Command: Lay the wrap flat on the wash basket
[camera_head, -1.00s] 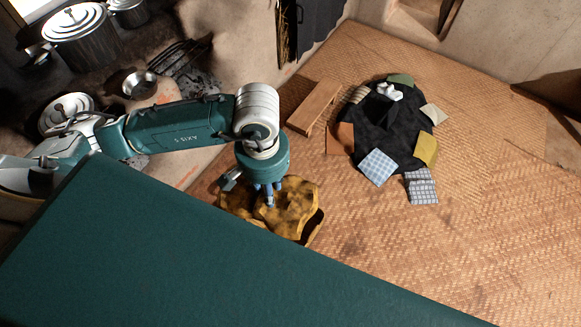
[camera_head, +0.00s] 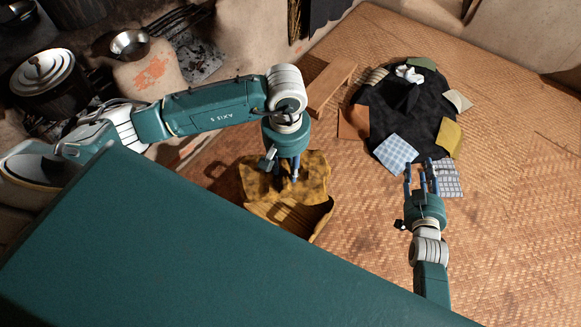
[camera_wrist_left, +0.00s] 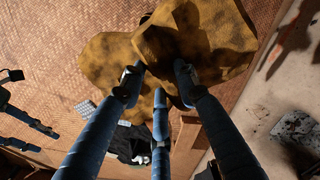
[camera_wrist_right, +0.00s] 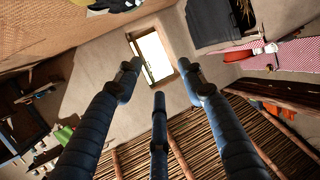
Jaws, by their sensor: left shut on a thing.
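The wrap (camera_head: 262,180) is a mustard cloth with dark blotches, hanging in folds from my left gripper (camera_head: 291,176). The gripper is shut on it from above. In the left wrist view the wrap (camera_wrist_left: 112,58) spreads broadly beyond the fingers.
A black cloth heap (camera_head: 400,115) ringed by small coloured cloths, including a blue checked one (camera_head: 395,153), lies beyond. A low wooden bench (camera_head: 332,88) stands beside it. The hearth with a lidded pot (camera_head: 42,72) is at left. Woven matting at right is clear.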

